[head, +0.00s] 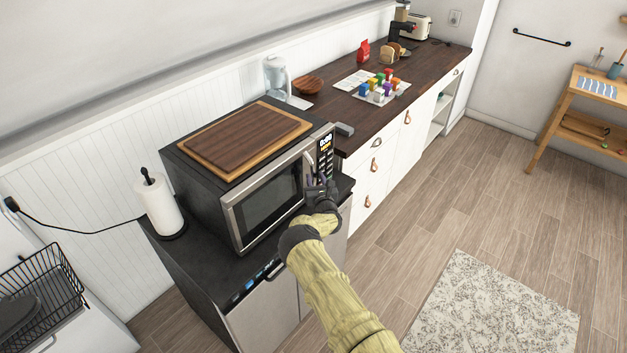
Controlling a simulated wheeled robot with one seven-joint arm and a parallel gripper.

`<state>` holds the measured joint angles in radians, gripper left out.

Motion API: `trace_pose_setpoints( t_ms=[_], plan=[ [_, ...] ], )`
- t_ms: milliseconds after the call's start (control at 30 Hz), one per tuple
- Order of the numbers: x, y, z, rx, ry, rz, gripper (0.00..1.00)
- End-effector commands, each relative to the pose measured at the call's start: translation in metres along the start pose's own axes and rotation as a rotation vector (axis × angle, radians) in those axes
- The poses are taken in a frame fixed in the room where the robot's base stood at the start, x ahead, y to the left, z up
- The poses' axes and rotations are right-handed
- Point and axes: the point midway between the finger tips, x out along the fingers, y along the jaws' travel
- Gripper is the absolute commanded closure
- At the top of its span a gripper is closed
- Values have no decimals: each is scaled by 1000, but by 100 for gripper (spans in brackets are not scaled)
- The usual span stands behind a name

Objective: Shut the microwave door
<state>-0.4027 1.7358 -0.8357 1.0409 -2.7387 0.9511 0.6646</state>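The microwave (195,175) is a black and steel box on a dark counter. Its steel-framed door (270,196) with a dark window sits flush, or nearly flush, with the front; I cannot tell whether a small gap remains. The upright handle (308,168) is at the door's right edge, beside the lit control panel (325,155). My gripper (320,187) is in front of the lower panel and the door's right edge, hiding part of both. Its fingers are dark and small, so I cannot tell whether they are open or touching the microwave.
A wooden cutting board (243,138) lies on top of the microwave. A paper towel roll (158,205) stands left of it. A dark wooden counter (345,118) with drawers runs to the back right.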

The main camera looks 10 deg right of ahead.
Motion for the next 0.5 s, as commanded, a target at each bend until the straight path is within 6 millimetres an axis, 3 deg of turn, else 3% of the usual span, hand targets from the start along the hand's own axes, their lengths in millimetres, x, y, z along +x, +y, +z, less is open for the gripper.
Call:
trace_pose_setpoints(
  t_ms=[267, 500],
  plan=[
    [-4, 2, 0, -2, 0, 1, 64],
    [-23, 1, 1, -2, 0, -1, 64]
  ],
)
